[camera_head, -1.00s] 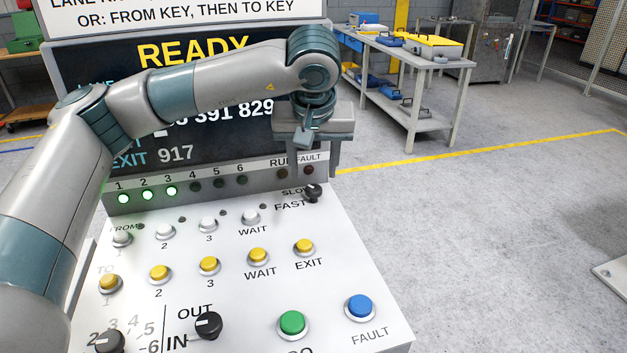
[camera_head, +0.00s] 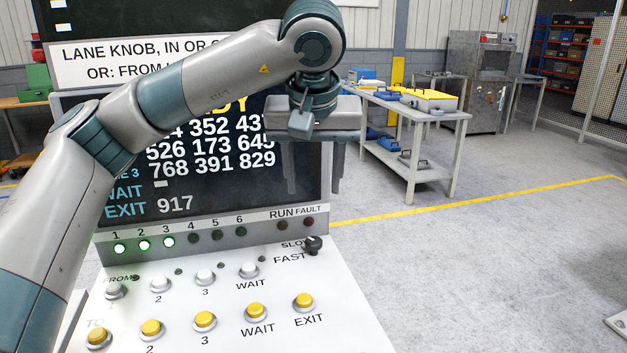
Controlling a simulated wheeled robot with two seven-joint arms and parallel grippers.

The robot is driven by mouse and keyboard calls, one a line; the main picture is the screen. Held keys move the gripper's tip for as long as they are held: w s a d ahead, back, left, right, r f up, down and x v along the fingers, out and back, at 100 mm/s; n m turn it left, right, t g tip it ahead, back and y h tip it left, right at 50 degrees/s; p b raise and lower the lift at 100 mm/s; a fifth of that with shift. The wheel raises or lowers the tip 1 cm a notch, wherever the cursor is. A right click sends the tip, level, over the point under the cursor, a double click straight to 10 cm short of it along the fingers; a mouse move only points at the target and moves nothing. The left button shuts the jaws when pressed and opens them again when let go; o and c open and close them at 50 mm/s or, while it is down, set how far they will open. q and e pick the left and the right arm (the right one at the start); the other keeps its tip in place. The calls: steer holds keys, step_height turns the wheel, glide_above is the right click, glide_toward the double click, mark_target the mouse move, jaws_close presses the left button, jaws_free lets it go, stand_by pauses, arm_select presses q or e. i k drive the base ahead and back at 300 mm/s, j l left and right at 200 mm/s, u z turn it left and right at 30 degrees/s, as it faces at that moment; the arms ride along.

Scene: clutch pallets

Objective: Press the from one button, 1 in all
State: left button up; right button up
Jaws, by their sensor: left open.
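The from one button (camera_head: 115,291) is a white button at the left end of the FROM row on the sloped panel (camera_head: 225,295). More white buttons, 2 (camera_head: 160,284), 3 (camera_head: 205,277) and WAIT (camera_head: 249,270), stand to its right. My left gripper (camera_head: 314,180) hangs fingers down in front of the screen's right part, well above and to the right of the from one button. It is open with nothing between its fingers. My right gripper is not in view.
A yellow TO row holds buttons such as 1 (camera_head: 98,338) and EXIT (camera_head: 304,302). A black SLOW/FAST knob (camera_head: 312,245) sits at the panel's right. A workbench (camera_head: 410,125) stands behind.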

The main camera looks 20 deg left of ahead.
mark_target(112, 288)
steer(key=k, duration=1.5)
